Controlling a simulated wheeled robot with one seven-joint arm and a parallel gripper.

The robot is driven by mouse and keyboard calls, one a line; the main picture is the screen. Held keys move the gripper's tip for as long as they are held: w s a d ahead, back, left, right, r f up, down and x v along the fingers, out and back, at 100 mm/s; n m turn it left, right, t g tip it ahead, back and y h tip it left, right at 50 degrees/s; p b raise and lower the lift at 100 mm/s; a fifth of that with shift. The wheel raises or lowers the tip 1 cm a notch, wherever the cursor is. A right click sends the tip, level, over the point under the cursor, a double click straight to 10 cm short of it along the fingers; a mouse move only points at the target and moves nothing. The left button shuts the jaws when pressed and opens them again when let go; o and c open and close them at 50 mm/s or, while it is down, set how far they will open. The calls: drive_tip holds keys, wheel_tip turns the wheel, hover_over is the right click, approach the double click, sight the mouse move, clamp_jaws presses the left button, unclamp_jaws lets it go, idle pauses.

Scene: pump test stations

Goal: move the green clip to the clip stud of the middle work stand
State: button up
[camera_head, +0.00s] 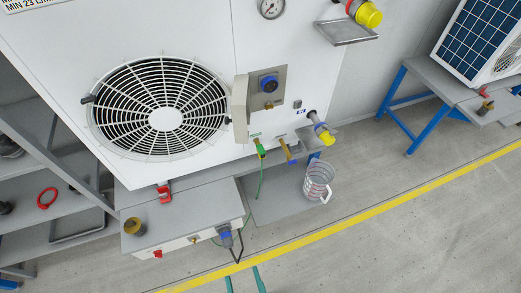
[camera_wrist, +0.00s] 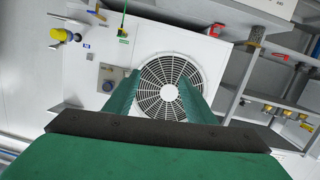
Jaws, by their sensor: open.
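The green clip (camera_head: 261,149) is on the lower front of the white fan unit (camera_head: 210,50), with a thin green cable hanging from it. It also shows in the wrist view (camera_wrist: 123,34), near the top. A brass fitting (camera_head: 287,151) juts out just right of the clip. I cannot tell which stand is the middle one or pick out its clip stud. My gripper (camera_head: 244,281) shows only as two green fingertips at the bottom edge, well below the clip. In the wrist view my gripper (camera_wrist: 162,85) is open and empty, its fingers pointing at the fan grille.
A clear jug (camera_head: 318,181) stands right of the clip. A grey box (camera_head: 185,217) with a blue-collared connector (camera_head: 226,237) juts forward below the fan. Shelves (camera_head: 50,190) are at left. A blue-legged stand (camera_head: 407,108) is at right. The floor beyond the yellow line (camera_head: 390,200) is clear.

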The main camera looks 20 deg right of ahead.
drive_tip(key=w+d+f+n+t, duration=0.2)
drive_tip(key=w+f+n, duration=0.25)
drive_tip(key=w, duration=0.55)
drive_tip(key=n, duration=1.3)
approach(260, 150)
drive_tip(key=shift+w+d+f+y, duration=0.2)
drive_tip(key=shift+w+d+f, duration=0.05)
drive_tip(key=shift+w+f, duration=0.25)
drive_tip(key=shift+w+d+f+y, duration=0.25)
drive_tip(key=shift+w+f, duration=0.2)
drive_tip(key=shift+w, duration=0.15)
drive_tip(key=shift+w, duration=0.1)
drive_tip(key=shift+w+a, duration=0.2)
drive_tip(key=shift+w, duration=4.15)
